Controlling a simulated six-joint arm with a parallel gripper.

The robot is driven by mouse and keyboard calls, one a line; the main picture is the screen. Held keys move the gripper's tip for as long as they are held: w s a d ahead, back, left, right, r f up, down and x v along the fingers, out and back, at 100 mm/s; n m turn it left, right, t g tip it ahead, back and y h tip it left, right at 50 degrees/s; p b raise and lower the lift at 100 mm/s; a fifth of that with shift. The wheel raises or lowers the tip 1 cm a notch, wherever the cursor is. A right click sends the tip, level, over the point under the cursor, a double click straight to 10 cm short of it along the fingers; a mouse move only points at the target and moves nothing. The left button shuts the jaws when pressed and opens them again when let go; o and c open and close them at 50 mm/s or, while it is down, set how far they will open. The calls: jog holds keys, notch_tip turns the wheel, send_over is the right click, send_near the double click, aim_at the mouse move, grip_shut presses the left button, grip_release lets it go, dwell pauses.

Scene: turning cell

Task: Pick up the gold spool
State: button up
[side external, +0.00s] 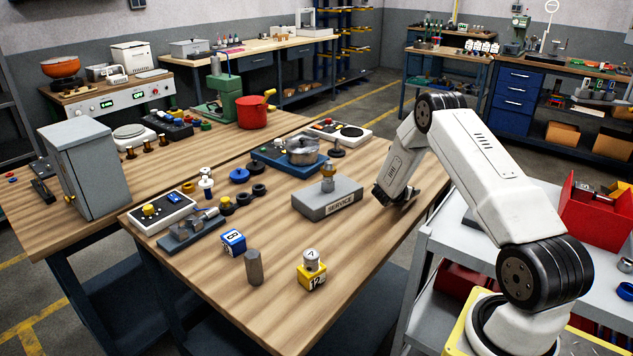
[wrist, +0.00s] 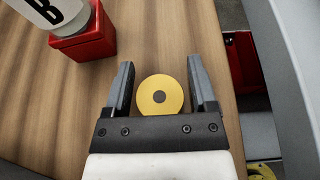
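In the wrist view a round gold piece (wrist: 147,102) with a dark centre, which looks like the gold spool seen end-on, lies between the two fingers of my gripper (wrist: 161,62). The fingers are apart, with a narrow gap on each side of the gold disc. Its height below the fingers is hard to tell. In the side view my gripper (side external: 397,199) is low over the right edge of the wooden table, and the gold piece there is hidden behind my arm.
In the wrist view a red block (wrist: 88,42) carries a white piece marked B (wrist: 50,8), ahead left of the fingers. In the side view a grey SERVICE block (side external: 318,205) stands left of my gripper. A yellow block (side external: 311,279) stands nearer the front. Bare wood (side external: 375,240) lies between.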

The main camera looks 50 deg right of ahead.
grip_shut()
jog(key=shift+r, duration=0.1)
jog(key=shift+r, duration=0.7)
jog(key=s+a+r, duration=0.9)
jog(key=s+r, duration=0.1)
jog(key=r, duration=0.1)
jog(key=shift+a+r, duration=0.2)
jog(key=shift+a, duration=0.15)
